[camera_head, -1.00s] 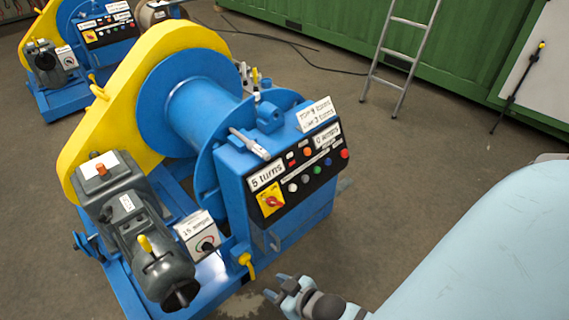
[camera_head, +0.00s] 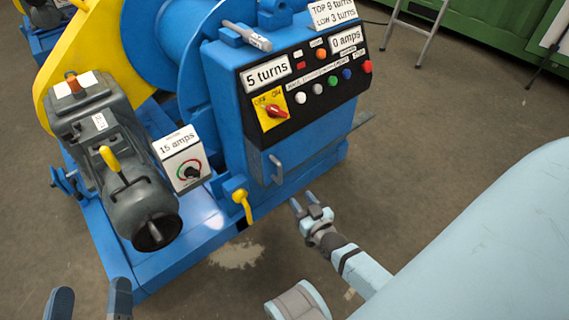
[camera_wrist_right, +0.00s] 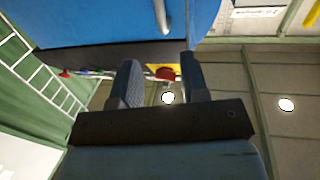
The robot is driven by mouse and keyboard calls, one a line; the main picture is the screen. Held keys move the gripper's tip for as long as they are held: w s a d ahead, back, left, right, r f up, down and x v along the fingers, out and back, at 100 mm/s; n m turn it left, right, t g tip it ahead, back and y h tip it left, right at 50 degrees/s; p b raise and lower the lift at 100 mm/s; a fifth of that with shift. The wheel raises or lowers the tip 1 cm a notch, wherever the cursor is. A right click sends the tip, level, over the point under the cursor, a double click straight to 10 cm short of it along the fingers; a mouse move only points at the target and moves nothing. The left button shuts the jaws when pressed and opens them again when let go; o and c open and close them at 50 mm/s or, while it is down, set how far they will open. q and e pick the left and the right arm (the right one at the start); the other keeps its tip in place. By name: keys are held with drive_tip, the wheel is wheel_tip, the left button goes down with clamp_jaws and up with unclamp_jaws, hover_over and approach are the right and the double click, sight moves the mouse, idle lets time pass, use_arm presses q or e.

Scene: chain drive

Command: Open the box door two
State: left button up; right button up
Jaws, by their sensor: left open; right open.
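The blue control box (camera_head: 310,150) stands on the winch machine. A grey handle (camera_head: 276,170) is on its lower front face, and another grey handle (camera_head: 362,121) sticks out at its right side. Which one belongs to door two is not clear. The door on the front looks shut. My right gripper (camera_head: 306,203) is open and empty, below and right of the front handle and apart from it. The right wrist view shows its spread fingers (camera_wrist_right: 160,82) with a grey handle (camera_wrist_right: 162,16) on the blue face beyond. My left gripper (camera_head: 90,303) is open at the bottom left edge.
The black panel (camera_head: 305,85) carries a red rotary switch, several buttons and turn and amp signs. A yellow-handled valve (camera_head: 241,201) sits left of the front handle. A grey motor (camera_head: 118,165) and 15 amps box (camera_head: 181,160) stand left.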

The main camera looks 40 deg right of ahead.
sight(281, 172)
drive_tip(key=w+b, duration=0.1)
drive_tip(key=w, duration=0.3)
drive_tip(key=w+d+b, duration=0.1)
drive_tip(key=w, duration=0.4)
drive_tip(key=w+b, duration=0.1)
drive_tip(key=w, duration=0.3)
drive_tip(key=shift+w+d+r+b, duration=0.1)
drive_tip(key=shift+w+d+b, duration=0.15)
drive_tip(key=shift+b, duration=0.15)
use_arm(q)
drive_tip(key=f, duration=0.2)
drive_tip(key=shift+d+f+g+h, duration=0.3)
drive_tip(key=shift+d+g+h, duration=0.05)
drive_tip(key=shift+g+h, duration=0.05)
use_arm(e)
clamp_jaws()
